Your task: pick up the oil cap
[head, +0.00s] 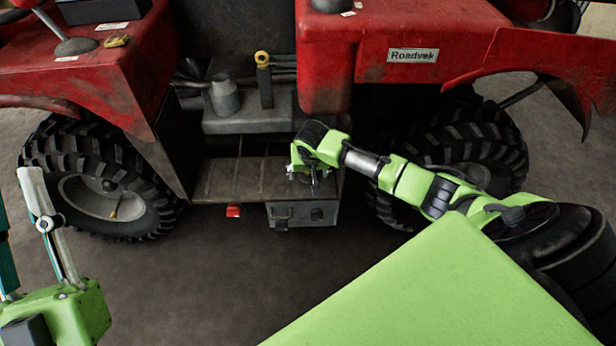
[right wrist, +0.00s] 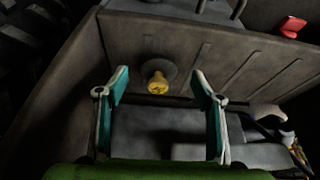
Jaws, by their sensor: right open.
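A yellow cap (right wrist: 157,84), which looks like the oil cap, sits on a dark round base on the grey metal surface in the right wrist view. My right gripper (right wrist: 160,72) is open, with its two teal-lined fingers on either side of the cap and apart from it. In the head view my right gripper (head: 313,186) points down at the right end of the vehicle's footboard. I cannot make out the cap there; the gripper may hide it. My left gripper (head: 22,205) is at the left edge, partly cut off, with its fingers apart and empty.
The ribbed footboard (head: 232,181) lies between two big tyres (head: 100,180) under red bodywork (head: 328,60). A yellow-ringed dipstick (head: 262,60) and a grey funnel-like part (head: 223,97) stand behind it. A red tab (head: 233,211) and a grey box (head: 285,218) are at its front edge.

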